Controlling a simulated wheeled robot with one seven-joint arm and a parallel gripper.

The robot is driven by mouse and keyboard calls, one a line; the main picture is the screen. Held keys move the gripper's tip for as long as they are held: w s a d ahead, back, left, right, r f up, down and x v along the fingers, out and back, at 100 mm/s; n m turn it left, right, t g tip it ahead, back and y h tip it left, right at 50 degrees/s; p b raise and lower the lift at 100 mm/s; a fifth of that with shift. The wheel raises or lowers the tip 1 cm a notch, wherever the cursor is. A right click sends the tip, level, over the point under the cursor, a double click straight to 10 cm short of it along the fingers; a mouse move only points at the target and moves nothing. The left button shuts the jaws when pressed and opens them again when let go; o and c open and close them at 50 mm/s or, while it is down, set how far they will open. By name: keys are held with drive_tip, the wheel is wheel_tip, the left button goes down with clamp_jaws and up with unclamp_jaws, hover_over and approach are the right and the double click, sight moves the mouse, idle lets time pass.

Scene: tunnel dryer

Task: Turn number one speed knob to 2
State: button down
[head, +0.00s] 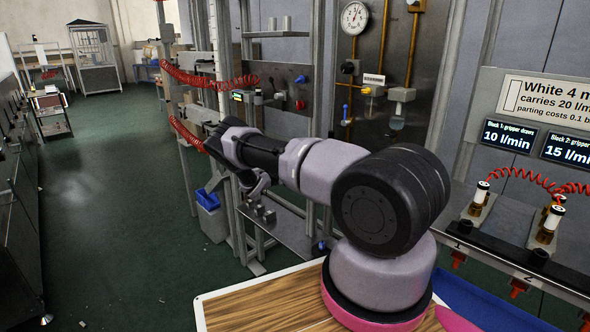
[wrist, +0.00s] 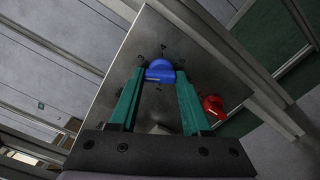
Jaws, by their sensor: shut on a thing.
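In the wrist view, a blue round knob (wrist: 160,70) sits on a grey metal panel (wrist: 150,38). A short pale line shows on the knob's lower left part. My gripper (wrist: 161,77) has its two green fingers on either side of the knob, shut on it. A red knob (wrist: 212,105) is on the same panel, right of and below the blue one, outside the fingers. In the head view my arm reaches to the left, and its fingers and the held knob cannot be made out.
In the head view, a panel carries another visible blue knob (head: 300,79) and red knob (head: 300,104). Red coiled hoses (head: 205,80) hang near my wrist. The green aisle floor (head: 110,220) is mostly open.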

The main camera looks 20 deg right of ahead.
drive_tip(key=n, duration=0.5)
drive_tip(key=shift+a+n, duration=0.1)
drive_tip(key=shift+n, duration=0.3)
drive_tip(key=shift+f, duration=0.1)
idle(0.3)
drive_tip(key=shift+c, duration=1.8)
unclamp_jaws()
drive_tip(key=v, duration=1)
drive_tip(key=shift+a, duration=0.35)
drive_tip(key=shift+s, duration=0.15)
